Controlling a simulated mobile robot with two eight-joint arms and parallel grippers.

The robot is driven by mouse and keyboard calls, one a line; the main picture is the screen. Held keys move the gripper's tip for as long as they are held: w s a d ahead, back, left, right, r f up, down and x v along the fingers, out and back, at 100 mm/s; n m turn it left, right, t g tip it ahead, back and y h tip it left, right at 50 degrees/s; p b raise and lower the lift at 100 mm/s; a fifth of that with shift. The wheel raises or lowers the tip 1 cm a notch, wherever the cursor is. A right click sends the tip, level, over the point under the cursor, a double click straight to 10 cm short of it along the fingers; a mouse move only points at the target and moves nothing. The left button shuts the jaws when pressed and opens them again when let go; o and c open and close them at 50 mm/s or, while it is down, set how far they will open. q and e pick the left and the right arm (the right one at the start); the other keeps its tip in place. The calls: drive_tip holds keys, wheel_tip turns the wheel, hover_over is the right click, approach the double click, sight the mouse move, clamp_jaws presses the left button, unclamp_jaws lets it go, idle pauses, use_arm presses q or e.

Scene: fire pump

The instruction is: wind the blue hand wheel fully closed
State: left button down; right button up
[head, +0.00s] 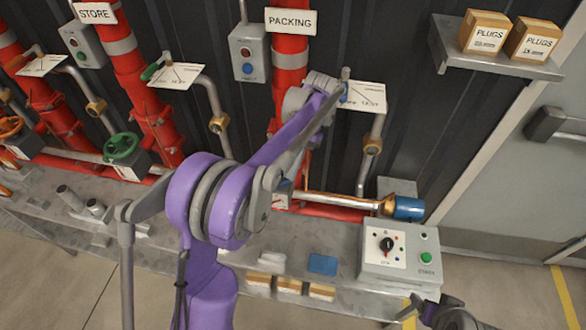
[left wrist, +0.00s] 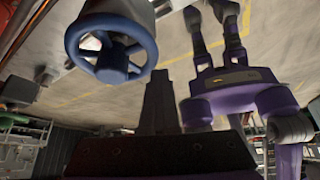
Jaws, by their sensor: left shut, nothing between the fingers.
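The blue hand wheel (left wrist: 113,60) shows in the left wrist view at the upper left, with its rim and spokes facing the camera. In the head view I cannot make it out; my purple and grey left arm covers the middle of the pump. My left gripper (left wrist: 160,78) is shut and empty. Its fingertips appear just to the right of and below the wheel in the left wrist view, and I see no grip on the rim. Whether they touch it is unclear. A dark grey part of my right arm shows at the head view's bottom right; its jaws cannot be read.
A green hand wheel (head: 122,148) and an orange one (head: 11,126) are on the pipes to the left. A blue-capped outlet (head: 408,208) and a control box (head: 398,255) stand right of my arm. The PACKING sign (head: 290,21) hangs above.

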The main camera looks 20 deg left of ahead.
sight(281, 184)
use_arm(q)
drive_tip(key=shift+s+a+f+m+y, duration=0.15)
drive_tip(key=shift+s+m+y, duration=0.1)
drive_tip(key=shift+m, duration=0.25)
drive_tip(key=shift+s+a+r+m+y, duration=0.15)
drive_tip(key=shift+m+y, duration=0.1)
drive_tip(key=shift+m, duration=0.25)
drive_tip(key=m, duration=0.2)
drive_tip(key=s+a+m+t+y+b, duration=0.1)
drive_tip(key=m, duration=0.1)
drive_tip(key=s+m+t+y, duration=0.1)
drive_tip(key=m, duration=0.1)
drive_tip(key=shift+s+a, duration=0.15)
drive_tip(key=shift+a, duration=0.15)
use_arm(e)
drive_tip(key=shift+s+f, duration=0.2)
drive_tip(key=shift+f, duration=0.3)
drive_tip(key=shift+s+f, duration=0.2)
drive_tip(key=shift+f, duration=0.3)
use_arm(q)
drive_tip(key=c, duration=1.5)
unclamp_jaws()
drive_tip(key=shift+c, duration=0.2)
drive_tip(key=o, duration=0.5)
drive_tip(key=shift+o, duration=0.2)
